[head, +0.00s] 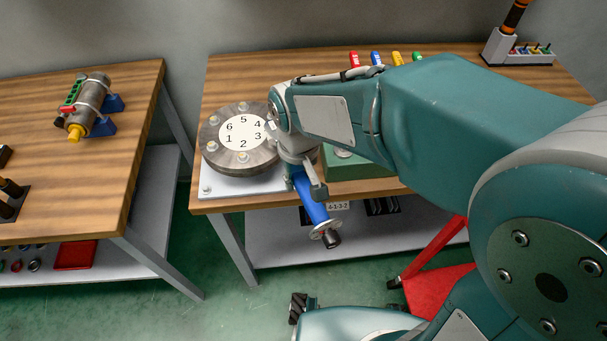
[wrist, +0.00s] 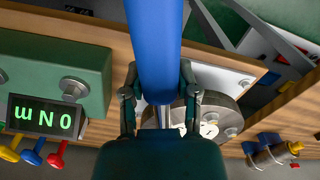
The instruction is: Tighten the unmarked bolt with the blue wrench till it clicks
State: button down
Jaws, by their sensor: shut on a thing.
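The blue wrench (head: 312,203) hangs from my gripper (head: 304,182), slanting down in front of the table edge. A metal disc (head: 323,228) and a dark tip are at its lower end. In the wrist view the blue shaft (wrist: 154,45) lies between the two fingers of my gripper (wrist: 158,92), which is shut on it. The block's display (wrist: 44,118) appears to read 0 Nm. My arm hides much of the block (head: 355,172) in the head view.
A round flange (head: 243,171) with several bolts and numbers 1 to 6 stands on a pale plate left of my gripper. Coloured items (head: 376,58) line the table's back. Another table (head: 110,170) stands left, across a floor gap.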

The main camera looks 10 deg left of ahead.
jog(key=shift+s+a+m, duration=0.25)
jog(key=shift+a+m, duration=0.15)
jog(key=shift+a, duration=0.1)
jog(key=shift+s+a+m, duration=0.2)
jog(key=shift+a+m, duration=0.3)
jog(key=shift+a, duration=0.1)
jog(key=shift+s+a, duration=0.15)
jog(key=shift+a, duration=0.1)
jog(key=shift+s+a+m, duration=0.15)
jog(key=shift+a+m, duration=0.35)
jog(key=shift+m, duration=0.2)
dwell(0.4)
jog(key=shift+w+d+n, duration=0.2)
jog(key=shift+d+n, duration=0.25)
jog(key=shift+d, duration=0.1)
jog(key=shift+w+d+n, duration=0.2)
jog(key=shift+d+n, duration=0.25)
jog(key=shift+d, duration=0.05)
